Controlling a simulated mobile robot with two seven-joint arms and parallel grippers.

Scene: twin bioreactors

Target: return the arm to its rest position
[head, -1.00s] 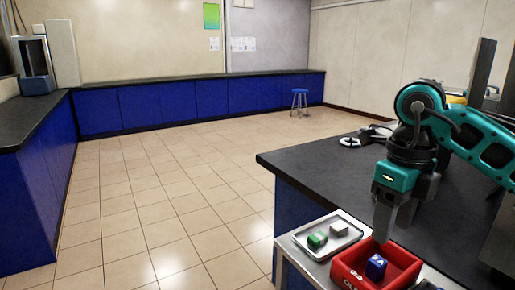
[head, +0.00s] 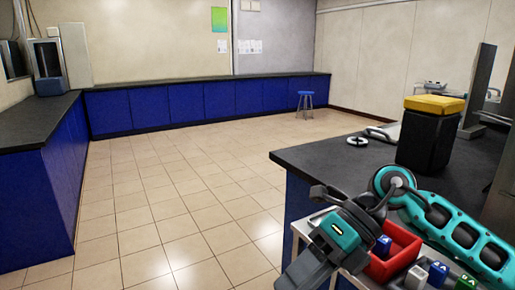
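My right arm comes in from the right, teal and black. Its gripper (head: 303,272) hangs low at the bottom centre, pointing down and left, in front of the side table. The fingers are seen from behind and above, so I cannot tell whether they are open or shut. A red bin (head: 408,240) stands just right of the gripper, partly hidden by my arm, with a blue box (head: 383,245) in it. My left gripper is out of view.
A black container with a yellow lid (head: 434,104) stands on the dark bench (head: 325,165). White, blue and green boxes (head: 438,272) sit right of the bin. A blue stool (head: 304,103) stands far back. The tiled floor on the left is clear.

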